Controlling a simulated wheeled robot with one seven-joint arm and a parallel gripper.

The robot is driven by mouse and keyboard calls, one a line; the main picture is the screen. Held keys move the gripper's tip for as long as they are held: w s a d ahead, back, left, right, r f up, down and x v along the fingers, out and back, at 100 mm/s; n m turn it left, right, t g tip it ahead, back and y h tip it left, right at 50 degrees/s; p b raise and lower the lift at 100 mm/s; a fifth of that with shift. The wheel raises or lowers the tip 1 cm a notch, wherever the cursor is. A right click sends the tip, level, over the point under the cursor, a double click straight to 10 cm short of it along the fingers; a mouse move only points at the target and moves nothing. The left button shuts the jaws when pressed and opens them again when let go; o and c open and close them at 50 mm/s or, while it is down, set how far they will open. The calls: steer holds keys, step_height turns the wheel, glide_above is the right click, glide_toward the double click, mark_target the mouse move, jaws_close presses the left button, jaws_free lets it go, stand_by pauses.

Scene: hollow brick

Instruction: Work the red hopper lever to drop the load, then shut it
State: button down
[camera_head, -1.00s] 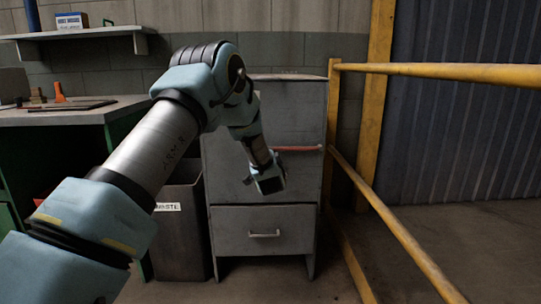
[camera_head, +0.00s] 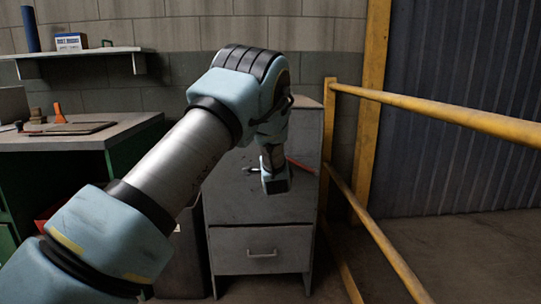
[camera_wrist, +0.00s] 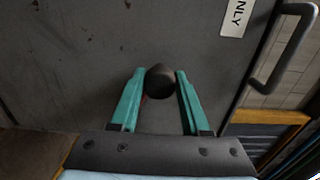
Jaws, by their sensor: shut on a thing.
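The grey hopper cabinet (camera_head: 225,215) stands ahead in the head view, with a drawer at its bottom. Its red lever (camera_head: 300,165) slopes from upper left down to the right edge of the front. My gripper (camera_head: 275,183) is in front of the cabinet and hides the lever's left end. In the wrist view, my gripper's teal fingers (camera_wrist: 160,74) are shut on the lever's dark round knob (camera_wrist: 160,85), one finger on each side. A trace of red shows beside the knob; the rest of the lever is hidden there. No load is visible.
A yellow railing (camera_head: 440,112) runs close along the cabinet's right side. A workbench (camera_head: 75,140) with tools stands at the left, below a wall shelf (camera_head: 95,53). A dark handle (camera_wrist: 285,50) and a white label (camera_wrist: 237,18) show in the wrist view.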

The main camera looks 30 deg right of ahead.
steer(key=shift+d+r, duration=0.1)
steer(key=shift+r, duration=0.1)
steer(key=shift+c, duration=1.9)
jaws_free()
steer(key=v, duration=1.1)
steer(key=shift+w, duration=0.1)
